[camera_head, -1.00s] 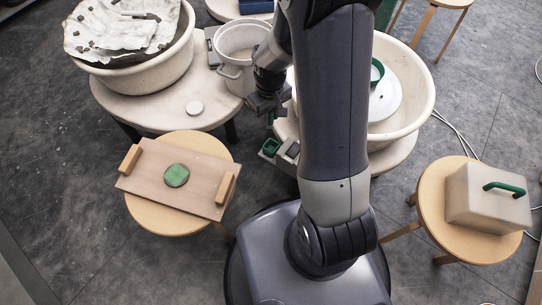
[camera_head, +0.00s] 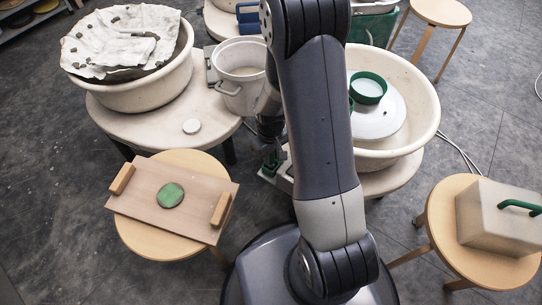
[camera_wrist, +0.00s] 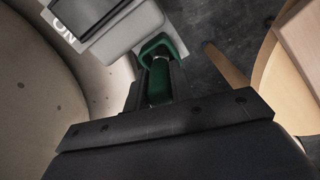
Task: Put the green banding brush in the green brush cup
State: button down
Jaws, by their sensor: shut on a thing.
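My gripper (camera_wrist: 157,84) is shut on the green banding brush (camera_wrist: 158,88), whose green handle shows between the two fingers in the wrist view. The green brush cup (camera_wrist: 163,45), a small squarish cup with an open rim, lies just past the fingertips. The brush lines up with the cup's opening, but I cannot tell whether its end is inside. In the head view my gripper (camera_head: 270,150) is low by the edge of the right wheel table, and the cup (camera_head: 268,170) is mostly hidden behind it.
A wheel basin (camera_head: 425,125) holds a white bat with a green-rimmed pot (camera_head: 368,88). A white bucket (camera_head: 240,78) stands close left of my arm. A stool bears a board (camera_head: 145,205) with a green disc; a lidded box (camera_head: 500,220) is on the right stool.

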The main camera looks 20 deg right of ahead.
jog(key=shift+f, duration=0.2)
jog(key=c, duration=1.2)
grip_release()
jog(key=shift+c, duration=0.2)
jog(key=shift+r, duration=0.1)
notch_tip(320, 180, up, 12)
jog(key=p, duration=0.4)
jog(key=shift+r, duration=0.15)
